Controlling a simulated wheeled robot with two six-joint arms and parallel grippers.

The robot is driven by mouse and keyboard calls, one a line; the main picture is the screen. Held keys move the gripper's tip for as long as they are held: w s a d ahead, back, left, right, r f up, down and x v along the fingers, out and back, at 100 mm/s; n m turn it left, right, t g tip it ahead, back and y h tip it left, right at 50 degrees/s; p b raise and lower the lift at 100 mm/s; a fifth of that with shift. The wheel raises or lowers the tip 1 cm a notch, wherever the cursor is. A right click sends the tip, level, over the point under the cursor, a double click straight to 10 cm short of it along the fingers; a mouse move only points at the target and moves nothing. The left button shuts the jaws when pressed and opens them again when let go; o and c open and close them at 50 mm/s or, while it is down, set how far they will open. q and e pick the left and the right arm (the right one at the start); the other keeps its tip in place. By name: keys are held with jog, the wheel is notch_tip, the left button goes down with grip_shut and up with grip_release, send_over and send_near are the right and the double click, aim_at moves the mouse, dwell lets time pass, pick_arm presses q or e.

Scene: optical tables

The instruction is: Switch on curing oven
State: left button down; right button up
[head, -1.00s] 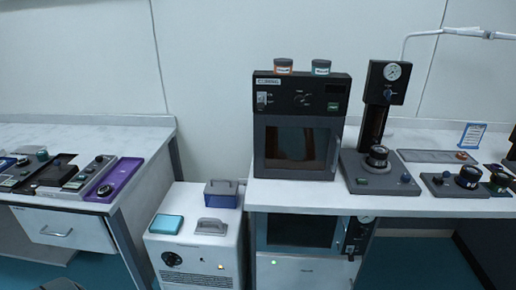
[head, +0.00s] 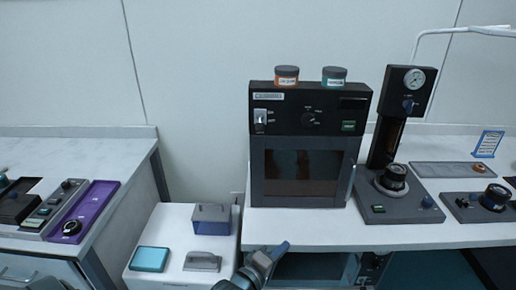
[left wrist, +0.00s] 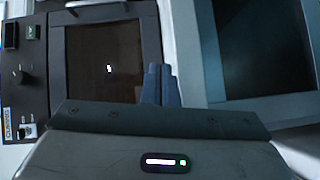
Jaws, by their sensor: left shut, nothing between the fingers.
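The curing oven (head: 335,125) is a dark box with a window door, standing on the white bench. Its panel has a toggle switch (head: 260,119) on a light plate at the left, a knob (head: 308,118) in the middle and a small green display or button (head: 348,126) at the right. My left gripper (head: 280,248) is low in front of the bench edge, below the oven, shut and empty. In the left wrist view the shut fingers (left wrist: 160,84) point toward the oven door (left wrist: 110,60), and the switch (left wrist: 28,131) shows at the left. My right gripper is not in view.
Two jars, one orange-banded (head: 287,75) and one teal-banded (head: 334,76), stand on the oven. A gauge press (head: 398,120) stands to its right. A white cabinet (head: 150,222) with small boxes stands left of the bench. A second chamber (head: 305,268) sits underneath.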

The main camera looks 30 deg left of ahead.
aim_at(260, 128)
pick_arm(q)
jog(key=w+a+r+n+t+y, duration=0.1)
jog(key=a+r+n+t+y, duration=0.1)
jog(key=n, duration=0.7)
jog(key=w+a+r+n+t+y, duration=0.1)
jog(key=a+r+n+t+y, duration=0.1)
jog(key=a+r+n+y, duration=0.2)
jog(key=w+a+r+n+t+y, duration=0.1)
jog(key=a+r+n+t+y, duration=0.1)
jog(key=r+n+y, duration=0.6)
jog(key=shift+a+r+n+y, duration=0.3)
jog(key=shift+n+y, duration=1)
jog(key=shift+n, duration=2.1)
jog(key=shift+a+f, duration=0.1)
jog(key=w+a+r+p, duration=0.2)
jog(key=w+r+p, duration=0.2)
jog(key=r+p, duration=0.4)
notch_tip(260, 128, up, 2)
jog(key=shift+w+a+r+p, duration=0.2)
jog(key=shift+w+a+p, duration=0.1)
jog(key=shift+p, duration=0.1)
